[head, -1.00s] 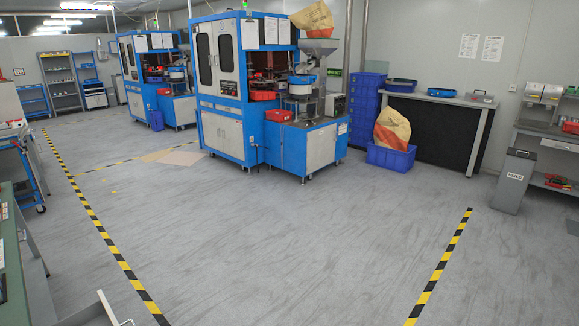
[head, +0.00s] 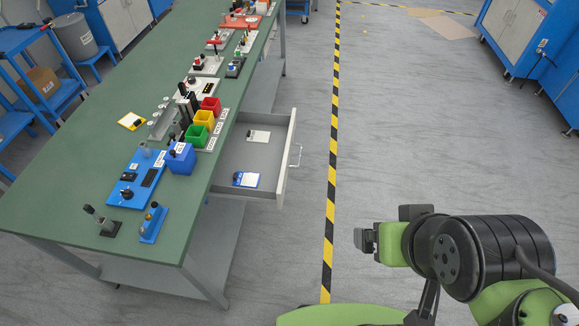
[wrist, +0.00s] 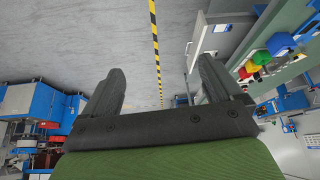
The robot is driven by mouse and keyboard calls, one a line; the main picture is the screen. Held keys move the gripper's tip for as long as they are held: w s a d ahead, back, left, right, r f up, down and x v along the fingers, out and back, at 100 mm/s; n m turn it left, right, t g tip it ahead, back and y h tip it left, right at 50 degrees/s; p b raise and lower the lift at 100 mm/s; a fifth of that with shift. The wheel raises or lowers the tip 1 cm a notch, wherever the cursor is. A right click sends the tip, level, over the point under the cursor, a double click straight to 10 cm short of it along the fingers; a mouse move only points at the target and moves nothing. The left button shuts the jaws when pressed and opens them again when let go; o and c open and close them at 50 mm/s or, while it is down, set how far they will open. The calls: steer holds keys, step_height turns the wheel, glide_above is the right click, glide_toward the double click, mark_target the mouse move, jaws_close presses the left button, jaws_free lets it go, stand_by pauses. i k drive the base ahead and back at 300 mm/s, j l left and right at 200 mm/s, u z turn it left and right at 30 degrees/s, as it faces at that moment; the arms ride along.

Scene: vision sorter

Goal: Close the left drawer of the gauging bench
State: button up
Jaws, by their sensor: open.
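The gauging bench (head: 110,190) has a long green top and stands at the left in the head view. One grey-white drawer (head: 287,165) is pulled well out of its right side. A bar handle (head: 297,153) is on its front, and a white card and a blue-and-white card lie inside. My gripper (head: 387,228) is off to the right of the drawer, past the striped line, touching nothing. In the wrist view my gripper (wrist: 161,68) has its fingers spread and empty.
Yellow, red, green and blue bins (head: 204,117) and gauges stand on the bench top. A yellow-black floor line (head: 331,180) runs between bench and arm. The floor beside the drawer is clear.

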mark_target(271, 160)
steer(key=i+l+u, duration=0.25)
steer(key=u, duration=0.15)
steer(key=i+l+u, duration=0.4)
steer(key=j+u, duration=0.35)
steer(key=i+j+u, duration=0.15)
steer(key=u, duration=0.2)
